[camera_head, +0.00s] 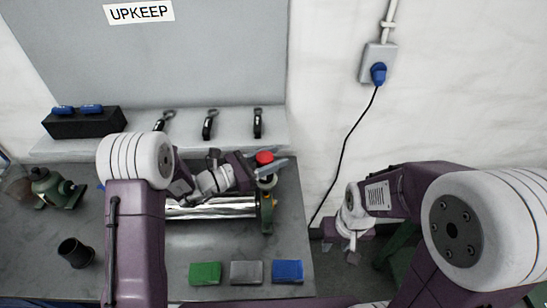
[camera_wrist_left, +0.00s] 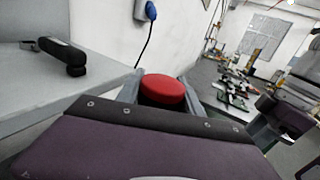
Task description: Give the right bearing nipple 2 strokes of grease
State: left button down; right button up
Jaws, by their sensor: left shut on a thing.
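A shiny silver roller (camera_head: 212,209) lies across the bench. Its right bearing (camera_head: 267,212), a greenish mount with a yellowish part, stands at the roller's right end. A red round-topped thing (camera_head: 264,158) is above and behind this bearing. My left gripper (camera_head: 270,168) is shut on it; in the left wrist view the red top (camera_wrist_left: 163,90) sits between the grey fingers. What is under the red top and the bearing's nipple cannot be made out. My left arm hides the roller's left end. My right gripper (camera_head: 350,244) hangs right of the bench, away from the roller; its jaw opening is unclear.
Green (camera_head: 205,273), grey (camera_head: 246,272) and blue (camera_head: 287,271) blocks lie at the bench front. A dark cup (camera_head: 75,252) and a green device (camera_head: 52,187) are at left. Black-handled tools (camera_head: 209,125) and a black box (camera_head: 84,123) occupy the shelf behind. A cable (camera_head: 345,150) hangs along the wall.

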pick_arm(q)
jog(key=shift+f, duration=0.35)
jog(key=shift+r, duration=0.15)
notch_tip(320, 180, up, 8)
jog(key=p, duration=0.5)
jog(key=shift+f, duration=0.25)
dwell(0.4)
